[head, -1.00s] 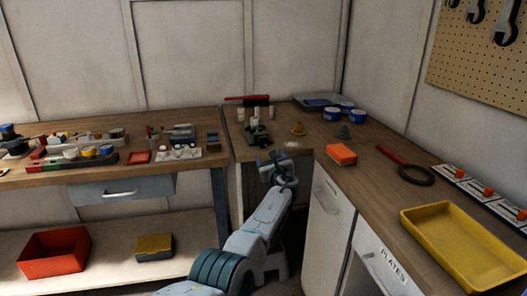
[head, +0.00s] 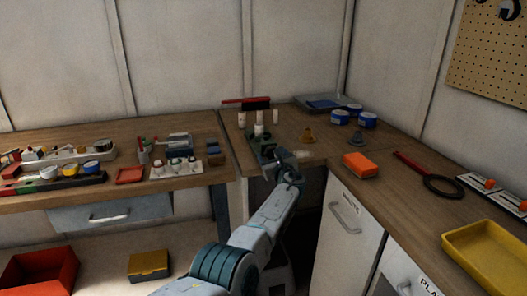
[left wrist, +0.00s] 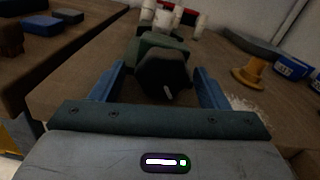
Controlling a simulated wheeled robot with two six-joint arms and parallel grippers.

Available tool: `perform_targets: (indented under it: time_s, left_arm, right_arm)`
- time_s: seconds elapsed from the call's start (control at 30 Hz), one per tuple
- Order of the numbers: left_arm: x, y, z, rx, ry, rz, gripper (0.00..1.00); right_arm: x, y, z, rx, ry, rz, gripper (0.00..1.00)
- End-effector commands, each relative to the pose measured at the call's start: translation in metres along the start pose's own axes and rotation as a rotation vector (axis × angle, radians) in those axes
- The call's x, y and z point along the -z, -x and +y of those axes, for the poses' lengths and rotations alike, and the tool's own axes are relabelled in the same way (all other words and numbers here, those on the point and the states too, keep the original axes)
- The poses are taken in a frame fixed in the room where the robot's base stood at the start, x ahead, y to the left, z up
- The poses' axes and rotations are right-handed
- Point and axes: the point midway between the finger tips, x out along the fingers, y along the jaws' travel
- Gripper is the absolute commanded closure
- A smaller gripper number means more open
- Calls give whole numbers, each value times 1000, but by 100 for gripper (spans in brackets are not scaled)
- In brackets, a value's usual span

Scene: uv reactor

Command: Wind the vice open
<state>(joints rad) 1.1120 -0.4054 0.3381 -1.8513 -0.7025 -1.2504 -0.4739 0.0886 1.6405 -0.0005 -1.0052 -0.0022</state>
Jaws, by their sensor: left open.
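The green vice (head: 262,146) stands at the front edge of the bench corner. In the left wrist view the green vice body (left wrist: 160,46) has a dark round knob or handle hub (left wrist: 164,74) facing my gripper, with a small pale mark on it. My left gripper (head: 292,160) is at the bench edge, just in front of the vice. In the left wrist view its blue fingers (left wrist: 159,82) are open, one on each side of the dark knob, with visible gaps. Contact cannot be told. The vice jaws are partly hidden. My right gripper is not in view.
Pale cylinders (head: 242,119) stand behind the vice. A red-handled ring tool (head: 428,176) lies farther right. A white holder (head: 176,168) stands on the left bench.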

Motion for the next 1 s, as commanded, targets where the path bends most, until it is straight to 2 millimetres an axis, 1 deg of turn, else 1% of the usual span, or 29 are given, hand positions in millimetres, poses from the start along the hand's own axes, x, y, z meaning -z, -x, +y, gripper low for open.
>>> perform_targets:
  time_s: [0.2, 0.33, 0.47, 0.5, 0.57, 0.77, 1.0]
  left_arm:
    - [1, 3, -4, 2, 0, 1, 31]
    - [1, 2, -3, 1, 0, 1, 31]
    - [1, 2, -3, 1, 0, 1, 57]
    - [1, 2, -3, 1, 0, 1, 65]
    - [1, 2, -3, 1, 0, 1, 76]
    - [1, 2, -3, 1, 34, 1, 76]
    - [1, 2, -4, 0, 244, 2, 76]
  right_arm:
    - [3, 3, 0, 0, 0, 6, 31]
    - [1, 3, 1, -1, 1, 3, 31]
    - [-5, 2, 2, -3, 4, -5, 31]
    - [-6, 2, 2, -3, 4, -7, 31]
    - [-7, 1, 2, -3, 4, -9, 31]
    - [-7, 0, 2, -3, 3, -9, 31]
    - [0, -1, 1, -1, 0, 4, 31]
